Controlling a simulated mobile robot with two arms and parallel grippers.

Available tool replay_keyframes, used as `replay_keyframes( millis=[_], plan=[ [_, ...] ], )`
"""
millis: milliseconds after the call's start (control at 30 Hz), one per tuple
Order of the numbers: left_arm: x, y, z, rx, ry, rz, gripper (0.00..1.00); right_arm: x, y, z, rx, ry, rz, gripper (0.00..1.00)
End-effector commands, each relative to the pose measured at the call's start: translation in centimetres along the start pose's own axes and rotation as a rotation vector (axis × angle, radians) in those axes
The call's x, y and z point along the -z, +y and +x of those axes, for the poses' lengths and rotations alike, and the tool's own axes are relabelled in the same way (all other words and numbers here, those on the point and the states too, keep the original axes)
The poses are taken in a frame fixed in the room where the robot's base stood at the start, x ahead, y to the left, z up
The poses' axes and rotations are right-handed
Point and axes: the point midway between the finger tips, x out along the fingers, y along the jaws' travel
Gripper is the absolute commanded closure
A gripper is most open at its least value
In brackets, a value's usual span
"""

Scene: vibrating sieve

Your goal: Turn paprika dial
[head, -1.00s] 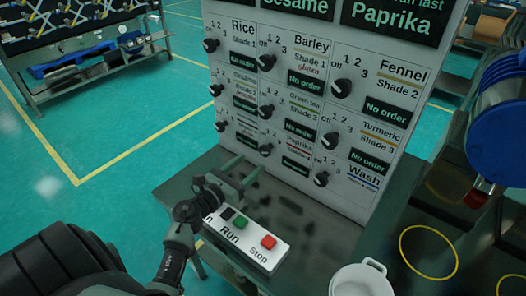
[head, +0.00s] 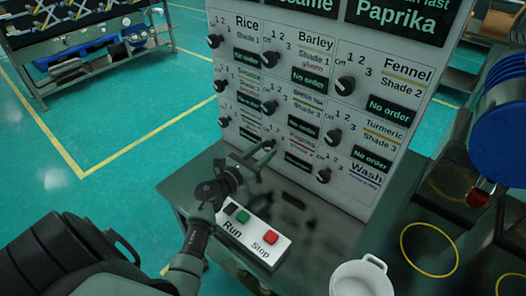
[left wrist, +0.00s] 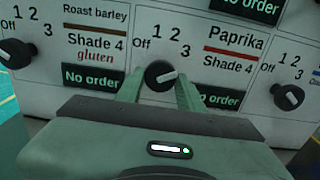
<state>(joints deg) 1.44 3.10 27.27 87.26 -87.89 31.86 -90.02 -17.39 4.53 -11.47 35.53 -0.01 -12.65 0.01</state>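The paprika dial (left wrist: 160,75) is a round black knob with a pale pointer mark, on the white panel beside the "Paprika Shade 4" label. In the left wrist view it sits between the two green fingers of my left gripper (left wrist: 159,92). The fingers are apart, one on each side of the knob; I cannot tell whether they touch it. In the head view my left gripper (head: 270,151) reaches the panel's lower row, and its fingertips partly cover this dial. The small "No order" display under the label is partly hidden by the right finger. My right gripper is not in view.
The Roast barley dial (left wrist: 15,53) is to the left and another dial (left wrist: 288,97) to the right. Below my left gripper is a box with a green Run button (head: 242,216) and a red Stop button (head: 271,237). A white pot (head: 361,279) stands at the front.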

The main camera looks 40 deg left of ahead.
Motion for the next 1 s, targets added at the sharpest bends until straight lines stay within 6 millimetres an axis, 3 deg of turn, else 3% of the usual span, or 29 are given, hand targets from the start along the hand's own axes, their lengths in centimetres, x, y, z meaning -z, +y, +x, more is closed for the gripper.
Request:
replay_keyframes(
  millis=[467,1000],
  plan=[
    [-0.1,0.0,0.0,0.002,0.001,-0.159,1.00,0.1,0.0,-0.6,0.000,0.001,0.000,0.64],
    [-0.2,-0.1,0.0,0.000,0.001,-0.660,1.00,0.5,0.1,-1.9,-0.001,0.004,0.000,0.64]
  ],
)
